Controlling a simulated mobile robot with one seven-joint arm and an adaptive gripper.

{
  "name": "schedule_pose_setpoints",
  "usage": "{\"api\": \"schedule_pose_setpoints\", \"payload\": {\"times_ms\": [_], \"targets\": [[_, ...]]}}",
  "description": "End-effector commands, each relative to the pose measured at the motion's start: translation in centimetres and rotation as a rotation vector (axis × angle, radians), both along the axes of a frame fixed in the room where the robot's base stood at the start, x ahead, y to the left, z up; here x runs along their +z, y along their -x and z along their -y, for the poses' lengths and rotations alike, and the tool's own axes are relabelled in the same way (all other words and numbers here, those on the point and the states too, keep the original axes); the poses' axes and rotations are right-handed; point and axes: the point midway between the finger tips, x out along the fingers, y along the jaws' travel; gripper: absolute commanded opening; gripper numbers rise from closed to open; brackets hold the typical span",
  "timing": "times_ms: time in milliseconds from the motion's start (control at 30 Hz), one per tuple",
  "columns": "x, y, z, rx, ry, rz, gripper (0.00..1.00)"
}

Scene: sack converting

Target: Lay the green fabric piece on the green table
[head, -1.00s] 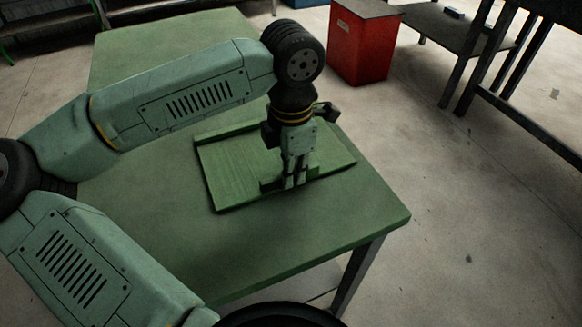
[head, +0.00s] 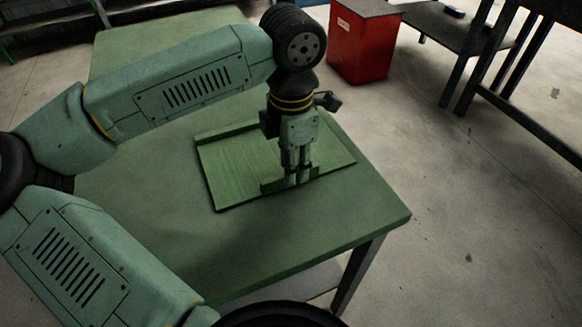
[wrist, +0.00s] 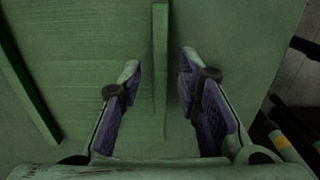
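A flat green rectangular piece (head: 226,178) with a finely ribbed surface, which looks like the fabric piece, lies on the green table (head: 300,228). Its ribbed surface also shows in the wrist view (wrist: 95,50). My gripper (head: 297,180) is upright over the piece's near edge, by a low green bar (head: 272,186). In the wrist view my gripper (wrist: 159,85) is open, its two purple-padded fingers standing on either side of a thin green strip (wrist: 160,50). Gaps show between strip and fingers. The arm and gripper hide some of the piece.
A raised green rim (head: 225,132) runs along the far side of the piece. A red bin (head: 362,45) stands on the floor behind the table. A dark bench (head: 455,30) is at the back right. The near part of the tabletop is clear.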

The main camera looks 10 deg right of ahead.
Motion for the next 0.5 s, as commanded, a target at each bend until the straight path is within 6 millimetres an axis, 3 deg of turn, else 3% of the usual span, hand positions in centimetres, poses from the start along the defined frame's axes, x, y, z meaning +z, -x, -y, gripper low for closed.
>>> {"api": "schedule_pose_setpoints", "payload": {"times_ms": [300, 500], "targets": [[6.9, 0.0, 0.1, 0.000, 0.001, 0.003, 0.31], [9.6, 0.1, 0.1, 0.000, 0.001, 0.001, 0.31]]}}
